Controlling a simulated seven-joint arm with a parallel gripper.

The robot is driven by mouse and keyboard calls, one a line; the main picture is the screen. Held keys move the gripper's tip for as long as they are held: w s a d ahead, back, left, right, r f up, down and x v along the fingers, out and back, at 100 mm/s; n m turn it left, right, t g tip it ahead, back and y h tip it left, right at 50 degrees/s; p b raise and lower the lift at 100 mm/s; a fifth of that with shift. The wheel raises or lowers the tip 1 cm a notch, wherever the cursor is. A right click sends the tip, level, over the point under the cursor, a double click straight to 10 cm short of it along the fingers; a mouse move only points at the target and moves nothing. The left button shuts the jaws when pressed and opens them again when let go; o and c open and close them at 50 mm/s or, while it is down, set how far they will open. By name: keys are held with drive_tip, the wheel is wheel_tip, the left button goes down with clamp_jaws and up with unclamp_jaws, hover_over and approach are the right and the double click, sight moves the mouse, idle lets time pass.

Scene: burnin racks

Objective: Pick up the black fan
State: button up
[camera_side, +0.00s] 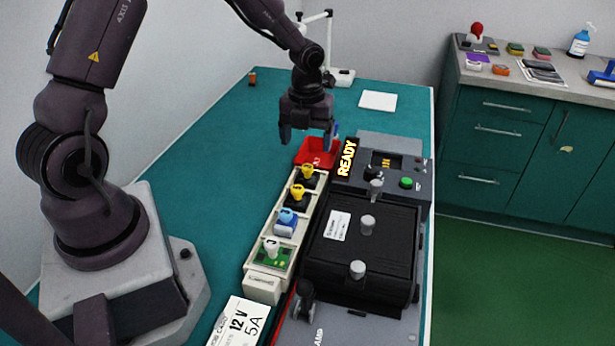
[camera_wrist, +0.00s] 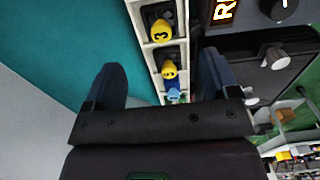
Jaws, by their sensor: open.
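A pale rack (camera_side: 266,235) of compartments runs along the table. Its two far compartments each hold a square black part with a yellow knob: the farther (camera_side: 314,183) and the nearer (camera_side: 296,202). Either could be the black fan; I cannot tell which. In the wrist view the two black parts (camera_wrist: 149,17) show with yellow knobs (camera_wrist: 169,70) facing up.
Nearer rack compartments hold a blue part (camera_side: 285,224) and a green board (camera_side: 273,256). A red bin (camera_side: 318,146) sits at the far end. A black box (camera_side: 365,250) and a control panel with a READY sign (camera_side: 346,158) stand close on the right. The table left of the rack is clear.

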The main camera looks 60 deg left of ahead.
sight(308, 166)
wheel_tip(308, 166, down, 9)
drive_tip(key=shift+r, duration=0.2)
drive_tip(key=c, duration=1)
drive_tip(key=shift+r, duration=0.15)
